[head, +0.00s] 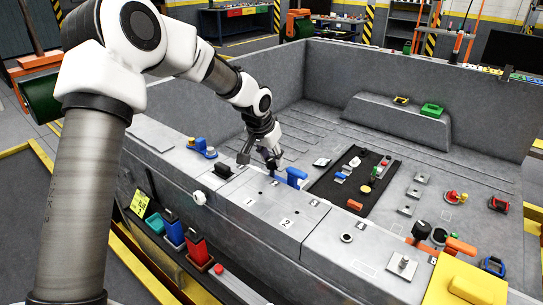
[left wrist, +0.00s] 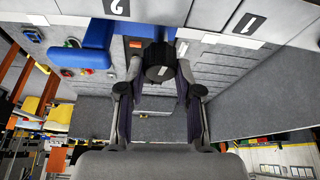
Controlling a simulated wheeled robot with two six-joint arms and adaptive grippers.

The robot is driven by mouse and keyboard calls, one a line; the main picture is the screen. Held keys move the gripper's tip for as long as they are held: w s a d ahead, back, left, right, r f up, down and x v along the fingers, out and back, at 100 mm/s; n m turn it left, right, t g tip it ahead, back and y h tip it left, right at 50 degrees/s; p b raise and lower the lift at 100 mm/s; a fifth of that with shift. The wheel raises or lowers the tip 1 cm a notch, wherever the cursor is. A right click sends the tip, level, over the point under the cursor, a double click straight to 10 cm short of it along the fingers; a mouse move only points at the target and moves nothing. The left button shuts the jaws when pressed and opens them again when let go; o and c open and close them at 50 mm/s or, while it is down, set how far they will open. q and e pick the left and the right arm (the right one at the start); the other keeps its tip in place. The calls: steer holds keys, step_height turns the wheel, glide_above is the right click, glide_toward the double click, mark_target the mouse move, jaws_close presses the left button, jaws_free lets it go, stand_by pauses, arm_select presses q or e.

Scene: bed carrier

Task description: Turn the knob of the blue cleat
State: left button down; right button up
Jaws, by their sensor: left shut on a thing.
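The blue cleat (head: 296,176) stands on the inner edge of the grey wall top, beside the numbered plates. In the left wrist view its blue body (left wrist: 95,40) shows at the upper left, with more blue behind a black ribbed knob (left wrist: 158,62). My left gripper (head: 268,160) reaches down over the wall top at the cleat's left. In the left wrist view the left gripper (left wrist: 158,80) has its two fingers on either side of the black knob, shut on it. The gripper hides most of the knob in the head view. My right gripper is in neither view.
Plates marked 1 and 2 (head: 286,222) lie just in front of the cleat. Another blue fitting (head: 202,148) sits farther left on the wall. A black mat (head: 325,187) with small parts lies on the bed floor. A yellow block (head: 465,285) is at the lower right.

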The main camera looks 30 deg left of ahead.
arm_select(q)
steer(key=shift+r+m+h+p, duration=0.15)
steer(key=shift+m+h+p, duration=0.15)
steer(key=shift+m+p, duration=0.65)
steer(key=shift+a+m+h+p, duration=0.1)
steer(key=shift+m+h+p, duration=0.2)
steer(key=shift+m+p, duration=0.45)
steer(key=shift+p, duration=0.4)
steer(key=shift+f+m+g+h, duration=0.3)
steer(key=shift+m+h, duration=0.2)
steer(key=shift+m, duration=0.6)
steer(key=m+h+b, duration=0.1)
steer(key=m, duration=0.2)
steer(key=shift+w+a+f+m+g, duration=0.1)
steer(key=shift+m+g, duration=0.2)
steer(key=m+g, duration=0.1)
steer(key=m, duration=0.2)
steer(key=shift+m+h+b, duration=0.3)
steer(key=shift+h+b, duration=0.1)
steer(key=m+g, duration=0.1)
steer(key=m, duration=0.2)
steer(key=shift+m+g+h, duration=0.3)
steer(key=shift+g, duration=0.1)
steer(key=shift+w+m+g+p, duration=0.1)
steer(key=shift+m+g+p, duration=0.7)
steer(key=shift+m, duration=1.3)
